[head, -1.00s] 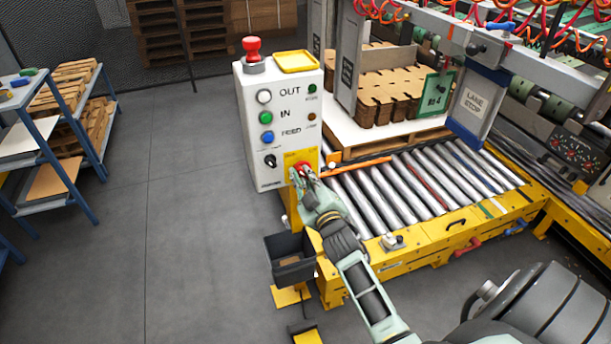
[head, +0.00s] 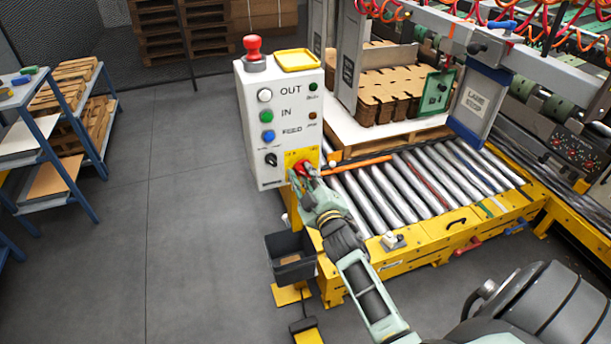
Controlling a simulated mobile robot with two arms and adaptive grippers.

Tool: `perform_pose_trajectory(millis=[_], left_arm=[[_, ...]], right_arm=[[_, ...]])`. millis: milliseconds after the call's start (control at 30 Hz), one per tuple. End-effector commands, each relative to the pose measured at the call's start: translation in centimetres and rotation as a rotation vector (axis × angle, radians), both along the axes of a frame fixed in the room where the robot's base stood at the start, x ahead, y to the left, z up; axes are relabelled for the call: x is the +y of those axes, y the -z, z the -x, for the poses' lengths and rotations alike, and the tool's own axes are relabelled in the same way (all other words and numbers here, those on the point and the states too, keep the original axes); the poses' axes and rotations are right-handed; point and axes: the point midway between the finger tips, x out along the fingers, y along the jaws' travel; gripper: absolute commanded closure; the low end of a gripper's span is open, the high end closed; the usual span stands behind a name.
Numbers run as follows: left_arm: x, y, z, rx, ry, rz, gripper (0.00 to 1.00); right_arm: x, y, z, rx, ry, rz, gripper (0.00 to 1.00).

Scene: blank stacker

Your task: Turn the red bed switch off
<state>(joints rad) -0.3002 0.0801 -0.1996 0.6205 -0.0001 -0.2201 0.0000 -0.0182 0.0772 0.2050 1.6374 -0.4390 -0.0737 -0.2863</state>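The red bed switch (head: 300,167) sits on the yellow plate (head: 291,156) at the lower right of the white control box (head: 261,172). My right gripper (head: 303,174) is at the switch, with its fingertips around or against the red part. The fingers hide much of the switch, so its exact position is hard to read. I cannot tell whether the fingers are closed on it. My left gripper is not in view.
The box also carries a red mushroom button (head: 252,46), several coloured buttons and a black selector knob (head: 271,160). A roller conveyor (head: 420,185) lies right of it, and a dark bin (head: 290,262) hangs below.

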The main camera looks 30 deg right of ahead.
Motion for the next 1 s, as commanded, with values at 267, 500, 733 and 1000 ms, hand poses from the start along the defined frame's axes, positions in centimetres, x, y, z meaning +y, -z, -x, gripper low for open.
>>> perform_pose_trajectory(millis=[267,500,733,1000], left_arm=[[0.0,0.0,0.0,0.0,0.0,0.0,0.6],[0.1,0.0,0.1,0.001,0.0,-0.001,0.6],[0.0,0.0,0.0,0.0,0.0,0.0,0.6],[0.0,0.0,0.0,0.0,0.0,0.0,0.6]], right_arm=[[0.0,0.0,0.0,0.0,0.0,-0.002,0.69],[0.3,0.1,1.3,0.001,0.001,-0.003,0.69],[1.4,0.2,5.8,0.003,0.001,-0.004,0.69],[2.5,0.1,10.4,0.002,0.0,-0.004,0.69]])
